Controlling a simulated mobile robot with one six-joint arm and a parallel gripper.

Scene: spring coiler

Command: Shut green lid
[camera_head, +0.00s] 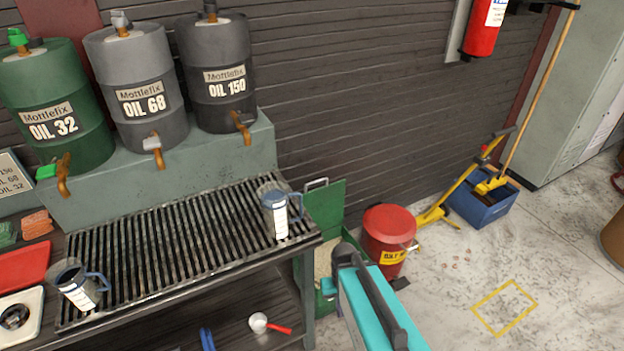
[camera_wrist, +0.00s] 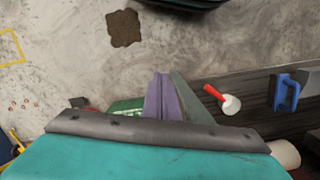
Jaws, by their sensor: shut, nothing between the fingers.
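The green lid (camera_head: 326,208) stands raised and upright against the dark wall, just past the right end of the grated bench, with a pale handle at its top edge. Below it is a green box (camera_head: 325,304), its opening partly showing a beige inside. My teal arm and bench hide much of the box. My gripper (camera_head: 345,257) is at the dark end of my arm, in front of the box and lower than the lid's top in the picture. It is shut and empty. A small green patch (camera_wrist: 125,106) shows in the wrist view.
A red can (camera_head: 388,232) stands right of the green box. The grated bench (camera_head: 180,240) with a jug (camera_head: 279,212) at its right end lies to the left. A scoop (camera_head: 262,323) is on the lower shelf. Open floor (camera_head: 450,285) lies to the right.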

